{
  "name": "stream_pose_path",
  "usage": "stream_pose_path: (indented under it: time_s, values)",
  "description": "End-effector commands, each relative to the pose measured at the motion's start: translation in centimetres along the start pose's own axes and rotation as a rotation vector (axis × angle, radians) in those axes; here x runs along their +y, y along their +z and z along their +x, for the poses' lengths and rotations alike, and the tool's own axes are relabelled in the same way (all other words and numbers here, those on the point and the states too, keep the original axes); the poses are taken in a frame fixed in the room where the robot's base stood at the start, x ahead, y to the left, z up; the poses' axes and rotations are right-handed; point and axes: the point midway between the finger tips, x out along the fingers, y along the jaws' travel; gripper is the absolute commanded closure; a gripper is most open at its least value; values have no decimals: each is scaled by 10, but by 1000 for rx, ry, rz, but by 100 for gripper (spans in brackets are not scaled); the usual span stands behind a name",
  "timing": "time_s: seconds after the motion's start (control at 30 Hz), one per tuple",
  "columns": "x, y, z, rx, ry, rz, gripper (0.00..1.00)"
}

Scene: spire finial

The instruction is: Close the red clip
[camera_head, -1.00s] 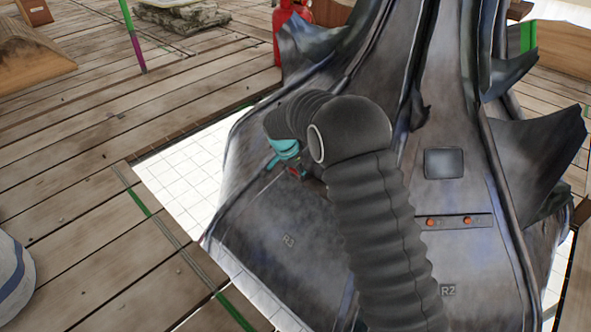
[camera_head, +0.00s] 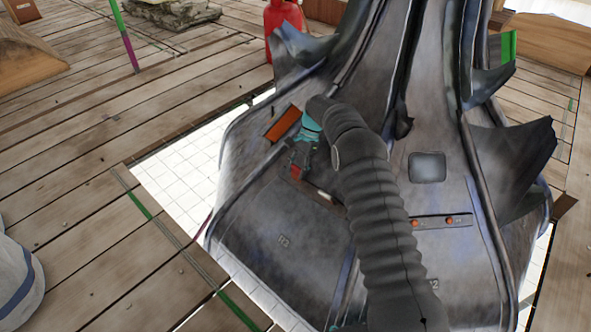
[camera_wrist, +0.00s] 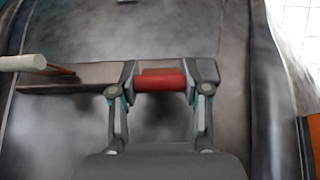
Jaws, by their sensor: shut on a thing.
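The red clip (camera_wrist: 160,81) lies across a grey metal bar (camera_wrist: 75,76) in the wrist view. My gripper (camera_wrist: 160,88) is shut on the red clip, one finger at each end of it. In the head view my gripper (camera_head: 302,160) is at the left part of the dark spire finial (camera_head: 290,235), and a bit of red clip (camera_head: 296,172) shows below its fingers. My arm hides part of the finial's middle. I cannot tell whether the clip is closed.
A white rod with a thin orange-brown tip (camera_wrist: 22,63) lies at the bar's left end. An orange panel (camera_head: 283,124) is on the finial near my gripper. A red cylinder (camera_head: 281,22) stands behind. The plank floor at left is mostly clear.

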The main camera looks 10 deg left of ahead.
Motion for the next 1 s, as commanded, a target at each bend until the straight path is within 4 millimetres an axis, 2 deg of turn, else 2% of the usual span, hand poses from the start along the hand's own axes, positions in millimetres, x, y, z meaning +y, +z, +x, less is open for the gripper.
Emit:
stream_pose_path:
  time_s: [0.4,0.9,0.93,1.0]
  values:
    - [1,-7,0,-105,2,2,88]
    - [1,-7,0,-115,3,3,88]
    - [1,-7,0,-115,3,3,49]
    - [1,-7,0,-115,3,3,31]
